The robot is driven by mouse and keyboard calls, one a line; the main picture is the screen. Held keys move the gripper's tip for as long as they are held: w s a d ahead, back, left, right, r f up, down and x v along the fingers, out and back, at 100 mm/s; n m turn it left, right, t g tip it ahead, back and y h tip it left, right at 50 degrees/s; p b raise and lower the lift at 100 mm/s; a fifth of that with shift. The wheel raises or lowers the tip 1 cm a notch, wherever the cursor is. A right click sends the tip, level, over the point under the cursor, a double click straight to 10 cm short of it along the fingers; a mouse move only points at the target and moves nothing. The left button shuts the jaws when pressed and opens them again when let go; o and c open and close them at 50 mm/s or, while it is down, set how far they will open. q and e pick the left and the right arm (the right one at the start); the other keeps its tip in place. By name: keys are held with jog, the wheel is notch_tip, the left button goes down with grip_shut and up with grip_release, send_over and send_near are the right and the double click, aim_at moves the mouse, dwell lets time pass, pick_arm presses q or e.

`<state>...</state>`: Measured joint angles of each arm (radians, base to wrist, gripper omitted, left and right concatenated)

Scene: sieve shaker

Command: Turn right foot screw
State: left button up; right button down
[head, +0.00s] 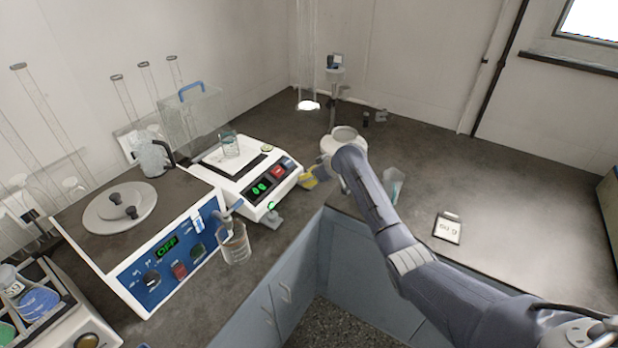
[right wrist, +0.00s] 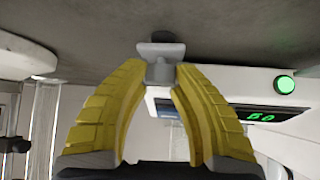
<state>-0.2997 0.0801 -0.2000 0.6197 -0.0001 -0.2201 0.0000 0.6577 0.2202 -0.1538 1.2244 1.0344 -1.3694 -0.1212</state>
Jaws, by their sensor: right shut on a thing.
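The right foot screw (right wrist: 160,49) is a small grey knob under the front edge of the white balance (head: 243,168). In the right wrist view, which is upside down, the two yellow fingers of my right gripper (right wrist: 161,74) close on the screw from both sides. In the head view my right gripper (head: 309,178) is at the balance's front right corner, and the screw itself is hard to make out there. The left foot screw (head: 272,220) sticks out at the balance's other front corner, apart from my gripper. My left gripper is in neither view.
A glass beaker (head: 230,147) stands on the balance. A blue-fronted device (head: 168,262) reading OFF is to its left, with a beaker (head: 236,246) beside it. The right-hand bench holds a small labelled card (head: 448,228) and is mostly clear.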

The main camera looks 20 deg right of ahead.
jog(key=shift+m+t+h, duration=0.5)
jog(key=shift+m+h, duration=0.4)
jog(key=shift+m, duration=0.4)
jog(key=c, duration=1.1)
grip_release()
jog(key=v, duration=1.2)
jog(key=shift+a, duration=0.1)
